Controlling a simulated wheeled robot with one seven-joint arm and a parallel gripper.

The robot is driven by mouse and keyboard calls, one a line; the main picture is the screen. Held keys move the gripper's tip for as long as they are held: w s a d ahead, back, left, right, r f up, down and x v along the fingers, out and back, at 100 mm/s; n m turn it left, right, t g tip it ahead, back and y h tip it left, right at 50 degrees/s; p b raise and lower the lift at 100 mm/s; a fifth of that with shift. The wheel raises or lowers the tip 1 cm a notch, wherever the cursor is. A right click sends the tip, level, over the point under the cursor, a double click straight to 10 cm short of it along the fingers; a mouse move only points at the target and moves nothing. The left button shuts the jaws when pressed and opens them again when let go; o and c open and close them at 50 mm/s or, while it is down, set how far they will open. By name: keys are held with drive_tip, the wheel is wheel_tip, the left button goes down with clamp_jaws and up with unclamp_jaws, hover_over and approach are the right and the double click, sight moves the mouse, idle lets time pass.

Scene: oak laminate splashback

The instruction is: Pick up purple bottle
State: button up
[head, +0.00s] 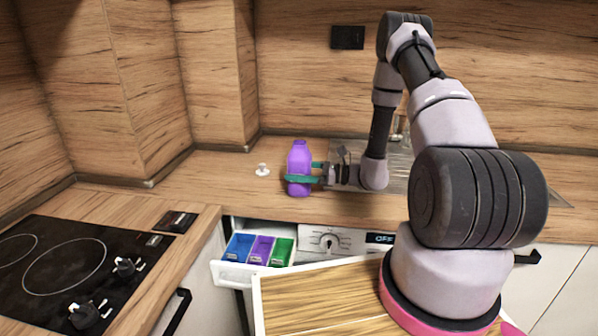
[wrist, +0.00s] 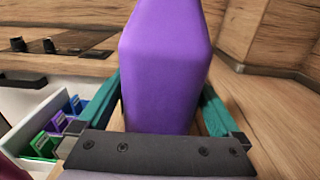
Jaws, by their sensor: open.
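The purple bottle (head: 299,162) stands upright on the wooden counter (head: 215,172), left of the sink, in the head view. My gripper (head: 304,172) reaches it from the right, level with its lower body. In the wrist view the bottle (wrist: 162,70) fills the middle of the picture. The teal fingers of my gripper (wrist: 160,105) lie on either side of it, open, with a visible gap at the left finger. The right finger is close to the bottle; I cannot tell whether it touches.
An open drawer (head: 236,275) below the counter holds blue, purple and green bins (head: 261,249). A black cooktop (head: 70,268) is at the left. A small white object (head: 262,170) sits left of the bottle. The sink (head: 398,165) lies behind my arm.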

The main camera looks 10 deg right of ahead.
drive_tip(key=shift+x, duration=1.1)
clamp_jaws()
drive_tip(key=shift+r, duration=0.15)
wheel_tip(320, 180, up, 10)
drive_tip(key=shift+f, duration=0.1)
